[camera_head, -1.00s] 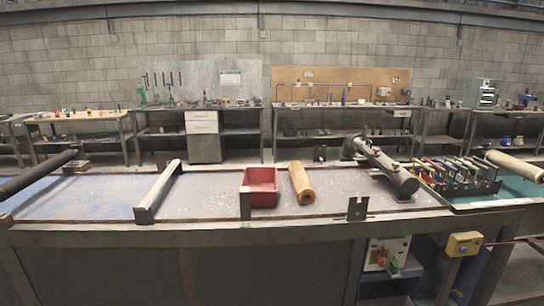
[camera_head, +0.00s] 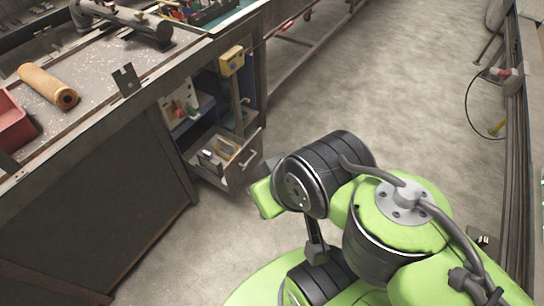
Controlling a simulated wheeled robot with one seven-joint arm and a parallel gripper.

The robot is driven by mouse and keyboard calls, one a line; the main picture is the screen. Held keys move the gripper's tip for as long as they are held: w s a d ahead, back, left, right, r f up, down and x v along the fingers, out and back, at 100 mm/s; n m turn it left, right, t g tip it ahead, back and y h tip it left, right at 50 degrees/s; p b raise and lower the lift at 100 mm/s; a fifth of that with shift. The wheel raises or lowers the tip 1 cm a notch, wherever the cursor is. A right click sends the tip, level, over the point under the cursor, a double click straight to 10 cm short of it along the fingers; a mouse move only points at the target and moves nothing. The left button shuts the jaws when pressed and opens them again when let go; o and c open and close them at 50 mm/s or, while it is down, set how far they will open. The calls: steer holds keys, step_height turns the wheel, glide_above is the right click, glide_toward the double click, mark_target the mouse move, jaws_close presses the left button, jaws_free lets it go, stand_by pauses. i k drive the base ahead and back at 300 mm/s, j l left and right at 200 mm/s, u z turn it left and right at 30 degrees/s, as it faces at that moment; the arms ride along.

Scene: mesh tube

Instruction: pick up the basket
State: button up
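A red open-topped bin (camera_head: 14,124), the only basket-like thing in view, sits on the workbench at the far left of the head view. The left picture edge cuts it off. My green and black arm is folded over the floor at the lower right, well apart from the bin. My gripper cannot be made out in this view.
A tan roll (camera_head: 48,86) lies right of the bin, and a dark notched bracket (camera_head: 127,80) stands at the bench edge. An open drawer (camera_head: 226,155) sticks out below the bench. A yellow box (camera_head: 232,61) is fixed to the bench side. The floor beyond is clear.

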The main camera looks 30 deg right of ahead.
mark_target(224, 148)
steer(key=z, duration=0.5)
steer(key=u, duration=1.6)
steer(key=z, duration=1.45)
steer(key=i+l+u, duration=0.35)
steer(key=u, duration=0.15)
steer(key=i+l+u, duration=0.25)
steer(key=l+u, duration=0.3)
steer(key=i+l+u, duration=0.15)
steer(key=l+u, duration=0.35)
steer(key=l, duration=0.2)
steer(key=l+u, duration=0.55)
steer(key=l, duration=0.15)
steer(key=k+l+u, duration=0.1)
steer(key=l+u, duration=0.4)
steer(key=l, duration=0.15)
steer(key=k+l+u, duration=0.2)
steer(key=l+u, duration=0.3)
steer(key=l, duration=0.15)
steer(key=k+l+u, duration=0.35)
steer(key=l+u, duration=0.2)
steer(key=k+l+u, duration=0.35)
steer(key=u, duration=0.15)
